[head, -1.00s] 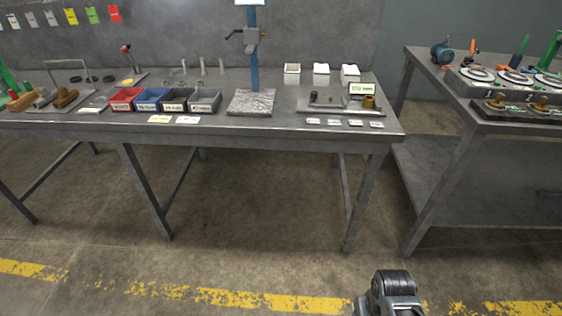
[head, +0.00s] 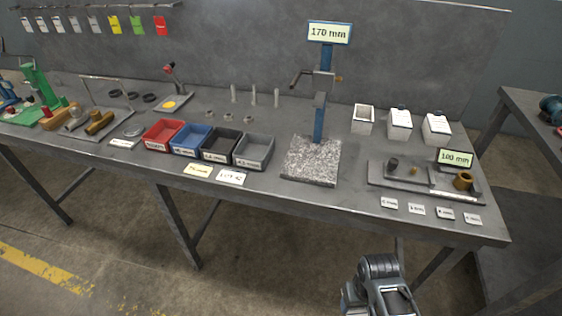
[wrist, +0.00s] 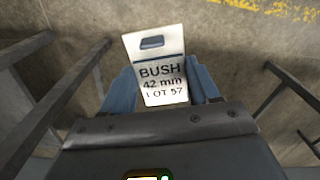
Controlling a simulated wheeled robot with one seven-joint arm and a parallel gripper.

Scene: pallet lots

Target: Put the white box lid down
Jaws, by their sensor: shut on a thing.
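The white box lid (wrist: 158,72) is a flat white piece with a dark slot and the printed words "BUSH 42 mm LOT 57". My gripper (wrist: 160,92) is shut on it, one blue finger at each side, in the wrist view. Floor and metal legs show behind the lid, with no surface touching it. In the head view only part of my arm shows at the bottom; the gripper and lid are out of that view. On the bench (head: 270,200), a white box (head: 362,122) with an open top stands left of two white boxes (head: 399,126) (head: 436,130) that look covered.
A granite stand (head: 310,162) with a "170 mm" display is mid-bench. Red, blue, black and grey bins (head: 253,152) stand left of it. A tray (head: 385,178) with metal parts and small label cards (head: 416,209) lie at right. Bare bench shows along the front edge.

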